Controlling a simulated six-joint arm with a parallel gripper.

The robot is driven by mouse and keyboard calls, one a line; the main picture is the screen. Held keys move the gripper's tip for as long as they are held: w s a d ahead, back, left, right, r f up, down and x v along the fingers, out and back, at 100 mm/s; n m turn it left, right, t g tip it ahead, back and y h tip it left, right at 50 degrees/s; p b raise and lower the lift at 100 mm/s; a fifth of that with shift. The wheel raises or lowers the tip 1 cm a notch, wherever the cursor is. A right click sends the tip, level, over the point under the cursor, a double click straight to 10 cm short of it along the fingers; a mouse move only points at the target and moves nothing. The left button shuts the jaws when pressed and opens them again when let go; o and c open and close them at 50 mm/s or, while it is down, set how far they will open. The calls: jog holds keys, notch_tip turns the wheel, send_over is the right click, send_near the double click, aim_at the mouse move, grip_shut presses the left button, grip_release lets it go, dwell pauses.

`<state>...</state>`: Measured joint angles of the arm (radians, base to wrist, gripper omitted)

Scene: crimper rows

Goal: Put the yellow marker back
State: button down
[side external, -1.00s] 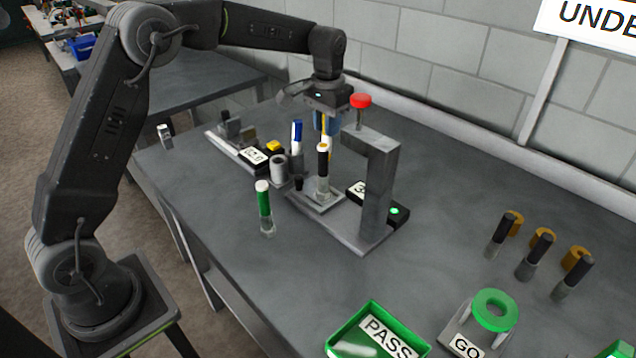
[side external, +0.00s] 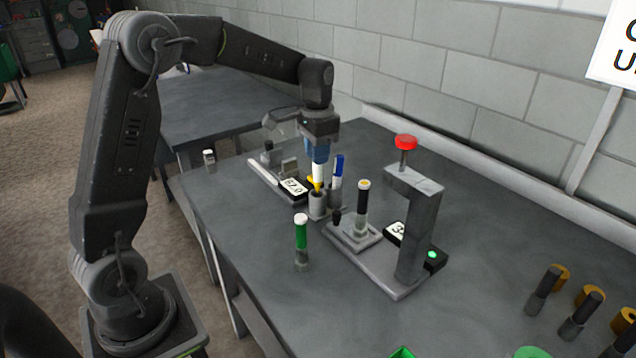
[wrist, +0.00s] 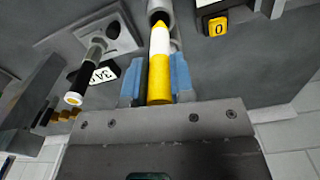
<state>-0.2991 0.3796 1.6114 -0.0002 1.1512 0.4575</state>
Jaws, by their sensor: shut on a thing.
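My gripper (side external: 318,160) is shut on the yellow marker (side external: 318,173), which has a white band and a yellow tip pointing down. In the wrist view the marker (wrist: 160,80) stands between the blue fingertips (wrist: 156,82). A grey cup (side external: 318,206) stands directly under the marker in the side view. The tip is at the cup's dark mouth; I cannot tell whether it is inside. The cup (wrist: 153,5) is partly cut off at the top of the wrist view. A blue-and-white marker (side external: 338,170) stands in a holder just right of it.
A press frame with a red knob (side external: 405,142) stands to the right. A black-topped cylinder (side external: 362,200) stands on its plate. A green cylinder (side external: 301,232) stands in front. A display box (side external: 293,188) lies left of the cup.

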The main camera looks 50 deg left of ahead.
send_over(317, 192)
jog(key=shift+w+f, duration=0.1)
jog(key=shift+f, duration=2.65)
jog(key=shift+f, duration=0.15)
jog(key=c, duration=1)
grip_release()
